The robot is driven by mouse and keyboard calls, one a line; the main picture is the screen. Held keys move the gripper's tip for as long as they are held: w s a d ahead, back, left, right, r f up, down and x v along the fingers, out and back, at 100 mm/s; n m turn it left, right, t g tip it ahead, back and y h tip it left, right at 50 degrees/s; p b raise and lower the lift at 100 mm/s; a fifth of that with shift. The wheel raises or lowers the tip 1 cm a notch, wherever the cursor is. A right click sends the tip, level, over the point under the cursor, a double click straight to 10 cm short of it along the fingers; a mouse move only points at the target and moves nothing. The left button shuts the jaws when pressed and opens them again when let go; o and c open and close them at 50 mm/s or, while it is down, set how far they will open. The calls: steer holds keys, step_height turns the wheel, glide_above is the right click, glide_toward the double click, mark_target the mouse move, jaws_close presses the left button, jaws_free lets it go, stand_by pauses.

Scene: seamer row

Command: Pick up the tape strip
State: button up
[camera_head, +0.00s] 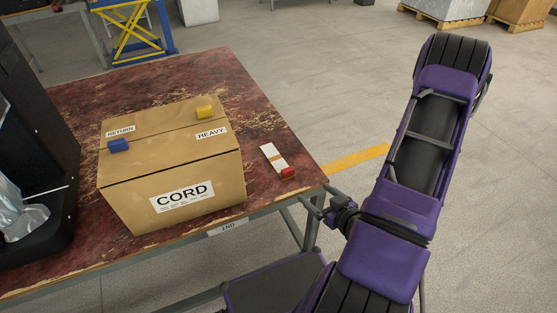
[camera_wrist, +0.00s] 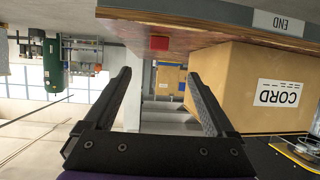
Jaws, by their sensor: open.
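The tape strip (camera_head: 272,157) is a short white strip lying flat on the worn red tabletop, right of the cardboard box. A small red block (camera_head: 288,172) sits at its near end, close to the table's right corner. In the wrist view, which is upside down, the red block (camera_wrist: 159,43) shows at the table edge; I cannot make out the white strip there. My gripper (camera_wrist: 159,74) is open and empty, its two dark fingers apart. In the head view it is small and partly hidden by my purple arm, just off the table's right corner.
A black machine (camera_head: 40,150) stands at the left. The floor right of the table is clear, with a yellow line (camera_head: 358,158).

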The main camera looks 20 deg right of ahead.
steer(key=b, duration=0.8)
glide_toward(289, 173)
steer(key=x, duration=0.4)
steer(key=shift+x, duration=3.15)
steer(key=shift+s+f, duration=0.1)
steer(key=shift+f, duration=0.05)
steer(key=c, duration=1.4)
